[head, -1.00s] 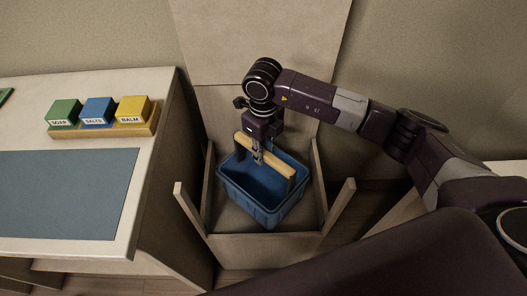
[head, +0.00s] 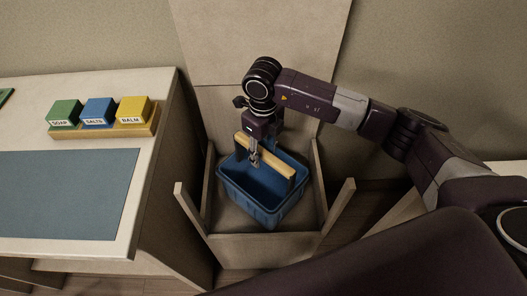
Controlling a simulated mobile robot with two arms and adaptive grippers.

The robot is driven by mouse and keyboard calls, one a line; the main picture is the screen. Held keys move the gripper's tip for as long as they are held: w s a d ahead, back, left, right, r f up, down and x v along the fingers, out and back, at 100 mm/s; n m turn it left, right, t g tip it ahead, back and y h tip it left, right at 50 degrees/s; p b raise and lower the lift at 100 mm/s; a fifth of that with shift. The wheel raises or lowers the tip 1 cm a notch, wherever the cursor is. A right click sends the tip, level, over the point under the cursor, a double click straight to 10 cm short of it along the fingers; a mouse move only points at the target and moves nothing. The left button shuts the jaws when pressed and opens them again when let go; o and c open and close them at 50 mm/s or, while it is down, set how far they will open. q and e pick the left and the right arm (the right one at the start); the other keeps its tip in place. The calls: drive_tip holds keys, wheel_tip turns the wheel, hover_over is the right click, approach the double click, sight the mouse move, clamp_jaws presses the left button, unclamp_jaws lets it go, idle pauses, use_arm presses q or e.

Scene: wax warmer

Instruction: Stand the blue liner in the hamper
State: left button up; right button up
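The blue liner (head: 262,209) is an open blue tub with a pale wooden handle bar (head: 277,164) across its top. It sits upright inside the hamper (head: 266,248), a wooden box with a tall back panel and raised side posts; its underside is hidden. My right gripper (head: 254,161) points down from above, with its fingers at the middle of the handle bar. The view is too small to show whether the fingers are closed on the bar or apart from it. My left gripper is not in view.
A pale table (head: 150,175) stands to the left, close to the hamper, with a blue-grey mat (head: 65,195). On it a wooden tray (head: 105,131) holds green, blue and yellow labelled blocks. A wall lies behind. My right arm spans the right side.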

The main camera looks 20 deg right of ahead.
drive_tip(key=shift+r+p, duration=0.45)
drive_tip(key=shift+r, duration=0.35)
drive_tip(key=shift+r+p, duration=0.9)
drive_tip(key=shift+r, duration=0.6)
drive_tip(key=shift+r+p, duration=0.9)
drive_tip(key=shift+r, duration=0.65)
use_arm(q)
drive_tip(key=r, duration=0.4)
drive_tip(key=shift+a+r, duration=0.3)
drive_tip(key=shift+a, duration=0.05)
use_arm(e)
wheel_tip(320, 180, up, 12)
drive_tip(key=shift+f, duration=0.1)
